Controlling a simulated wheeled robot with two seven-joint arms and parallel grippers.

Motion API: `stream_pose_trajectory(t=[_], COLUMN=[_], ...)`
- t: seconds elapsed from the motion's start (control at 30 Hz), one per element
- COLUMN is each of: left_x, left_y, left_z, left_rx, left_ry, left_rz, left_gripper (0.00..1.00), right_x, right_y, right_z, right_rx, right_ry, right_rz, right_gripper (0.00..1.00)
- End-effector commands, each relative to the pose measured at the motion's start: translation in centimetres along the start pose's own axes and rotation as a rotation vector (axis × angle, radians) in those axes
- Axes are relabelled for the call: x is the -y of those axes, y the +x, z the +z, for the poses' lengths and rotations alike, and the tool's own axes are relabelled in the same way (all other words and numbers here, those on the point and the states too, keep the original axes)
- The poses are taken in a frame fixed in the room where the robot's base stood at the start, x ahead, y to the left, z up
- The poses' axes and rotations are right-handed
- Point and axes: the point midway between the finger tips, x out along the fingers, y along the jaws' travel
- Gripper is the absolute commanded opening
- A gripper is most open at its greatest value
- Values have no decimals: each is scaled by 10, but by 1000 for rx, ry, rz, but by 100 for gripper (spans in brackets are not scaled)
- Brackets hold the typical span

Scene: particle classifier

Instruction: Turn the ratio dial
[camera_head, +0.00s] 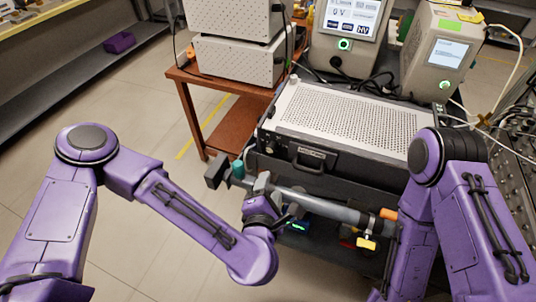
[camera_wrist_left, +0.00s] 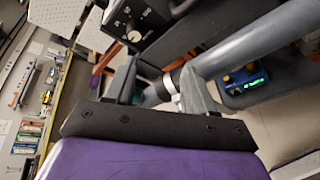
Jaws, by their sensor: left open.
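The classifier (camera_head: 345,118) is a light, perforated box with a dark front and a handle, on the cart at the centre right. In the left wrist view its dark front panel (camera_wrist_left: 118,22) shows at the top, with a pale round knob (camera_wrist_left: 135,36) on it. I cannot tell for sure that this knob is the ratio dial. My left gripper (camera_head: 277,198) is low in front of the classifier. In the left wrist view its fingers (camera_wrist_left: 160,85) are apart, below the knob and not on it. My right gripper is out of view; its arm hangs at the right.
A grey pipe (camera_head: 330,207) runs along the front, close to my left gripper. A blue and yellow device with a green display (camera_wrist_left: 245,78) is beyond it. Stacked instruments (camera_head: 238,60) stand on a brown table (camera_head: 230,125). Open floor lies at the left.

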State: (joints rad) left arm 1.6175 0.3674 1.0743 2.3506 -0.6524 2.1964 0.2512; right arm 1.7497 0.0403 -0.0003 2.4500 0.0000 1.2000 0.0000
Motion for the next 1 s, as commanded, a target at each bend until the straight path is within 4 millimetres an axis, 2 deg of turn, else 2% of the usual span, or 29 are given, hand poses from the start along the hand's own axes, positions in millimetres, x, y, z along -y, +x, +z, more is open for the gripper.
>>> stream_pose_trajectory(t=[0.03, 0.13, 0.27, 0.5, 0.63, 0.8, 1.0], left_x=[-15, -32, -37, -42, -43, -42, -42], left_y=[2, 5, 23, 76, 97, 107, 107], left_z=[4, 8, 7, 5, 4, 4, 4], left_rx=[-16, -34, -42, -40, -39, -35, -35], left_ry=[-95, -208, -226, -220, -219, -216, -216], left_rz=[45, 95, 102, 101, 99, 97, 97], left_gripper=[54, 54, 54, 54, 54, 54, 54], right_x=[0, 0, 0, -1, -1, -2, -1], right_y=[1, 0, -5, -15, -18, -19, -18], right_z=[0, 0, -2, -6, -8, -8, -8], right_rx=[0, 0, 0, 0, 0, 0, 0], right_ry=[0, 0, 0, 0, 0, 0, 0], right_rz=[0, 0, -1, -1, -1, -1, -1], right_gripper=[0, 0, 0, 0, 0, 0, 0])
